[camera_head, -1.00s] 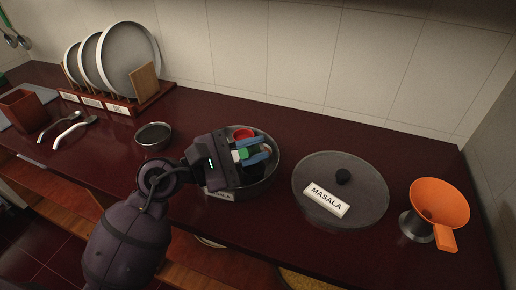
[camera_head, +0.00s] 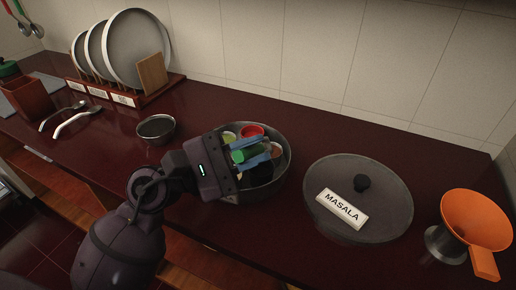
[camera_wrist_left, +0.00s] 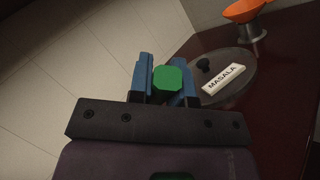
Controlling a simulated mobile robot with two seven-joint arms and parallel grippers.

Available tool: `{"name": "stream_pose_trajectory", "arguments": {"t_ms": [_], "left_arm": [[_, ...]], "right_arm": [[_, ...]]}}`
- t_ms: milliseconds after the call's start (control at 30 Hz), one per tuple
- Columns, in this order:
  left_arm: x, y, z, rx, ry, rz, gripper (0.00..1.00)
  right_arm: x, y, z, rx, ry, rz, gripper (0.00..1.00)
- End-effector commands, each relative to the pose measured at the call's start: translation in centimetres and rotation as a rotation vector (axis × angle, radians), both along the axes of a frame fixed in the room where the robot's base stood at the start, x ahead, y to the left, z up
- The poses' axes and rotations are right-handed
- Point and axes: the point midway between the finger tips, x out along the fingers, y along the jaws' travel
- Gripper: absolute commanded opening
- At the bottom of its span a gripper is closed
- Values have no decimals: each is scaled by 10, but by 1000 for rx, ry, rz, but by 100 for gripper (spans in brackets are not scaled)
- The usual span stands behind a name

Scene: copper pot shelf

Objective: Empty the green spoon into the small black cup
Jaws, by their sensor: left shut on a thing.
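My left gripper (camera_head: 256,153) is over the round masala tin (camera_head: 287,172), its blue fingers shut on a green piece, the green spoon (camera_head: 244,154). In the left wrist view the spoon's green end (camera_wrist_left: 168,79) sits between the two fingers; its bowl and any contents are not visible. Inside the tin, a dark patch (camera_head: 263,172) below the fingers may be the small black cup, partly hidden by my gripper. A red cup (camera_head: 251,131) and a pale green-filled cup (camera_head: 229,138) are beside it. My right gripper is not in view.
The lid with the MASALA label (camera_head: 388,185) lies right of the tin. An orange funnel (camera_head: 474,216) stands on a metal cup at far right. A dark-filled metal bowl (camera_head: 156,128) and a plate rack (camera_head: 130,103) are to the left.

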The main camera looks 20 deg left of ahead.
Motion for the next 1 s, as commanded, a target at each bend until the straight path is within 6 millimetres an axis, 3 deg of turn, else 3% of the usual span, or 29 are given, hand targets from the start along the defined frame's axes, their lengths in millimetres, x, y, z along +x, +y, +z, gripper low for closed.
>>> {"name": "stream_pose_trajectory", "arguments": {"t_ms": [700,1000], "left_arm": [[-6,8,-9,-108,-68,-3,0],[-9,13,-8,-159,-112,0,0]], "right_arm": [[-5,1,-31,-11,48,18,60],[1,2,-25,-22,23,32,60]]}}
